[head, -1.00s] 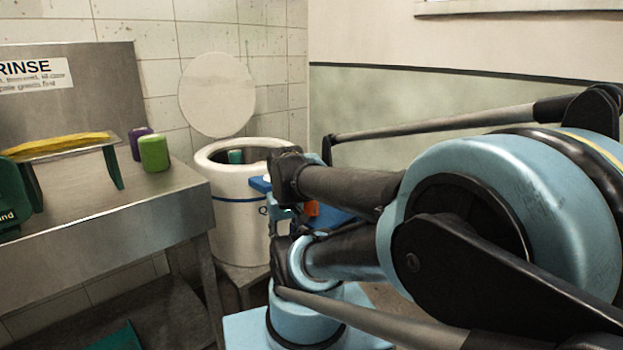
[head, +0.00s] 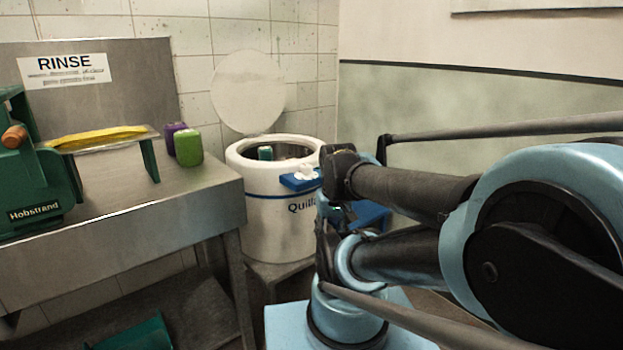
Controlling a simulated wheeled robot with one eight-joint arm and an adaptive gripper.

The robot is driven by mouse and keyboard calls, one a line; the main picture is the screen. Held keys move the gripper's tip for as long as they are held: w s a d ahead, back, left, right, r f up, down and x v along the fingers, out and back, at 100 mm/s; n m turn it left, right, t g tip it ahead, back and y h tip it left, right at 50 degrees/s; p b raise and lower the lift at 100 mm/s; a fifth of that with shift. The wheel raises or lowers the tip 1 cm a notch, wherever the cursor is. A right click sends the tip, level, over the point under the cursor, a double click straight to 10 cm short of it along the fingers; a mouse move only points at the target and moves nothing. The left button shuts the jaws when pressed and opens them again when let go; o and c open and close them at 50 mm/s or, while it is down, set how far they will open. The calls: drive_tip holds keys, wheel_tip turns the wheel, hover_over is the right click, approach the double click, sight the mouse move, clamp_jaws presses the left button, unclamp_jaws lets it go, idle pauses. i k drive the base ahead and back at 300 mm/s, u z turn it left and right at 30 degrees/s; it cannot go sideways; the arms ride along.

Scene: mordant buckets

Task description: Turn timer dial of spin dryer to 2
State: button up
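The spin dryer (head: 268,212) is a white round drum with a blue band and partly hidden lettering, "Quill...". Its round white lid (head: 248,92) stands open against the tiled wall. A blue panel (head: 292,184) juts from the upper front of the drum, with a white knob (head: 306,173) on top that looks like the timer dial. The dial's marks and setting are too small to read. Something green shows inside the open drum. My arm crosses the right half and covers the dryer's right edge. I cannot make out my gripper in this view.
A steel bench (head: 110,215) on the left holds a green wringer marked Hobstrand (head: 40,190), a yellow cloth (head: 95,138), and green (head: 189,146) and purple (head: 170,137) containers. A green tub (head: 135,334) lies below. The dryer stands on a low stand (head: 285,272).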

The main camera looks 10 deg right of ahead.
sight(306, 169)
drive_tip(key=k, duration=1.45)
drive_tip(key=u, duration=0.9)
drive_tip(key=i, duration=1)
drive_tip(key=z, duration=0.1)
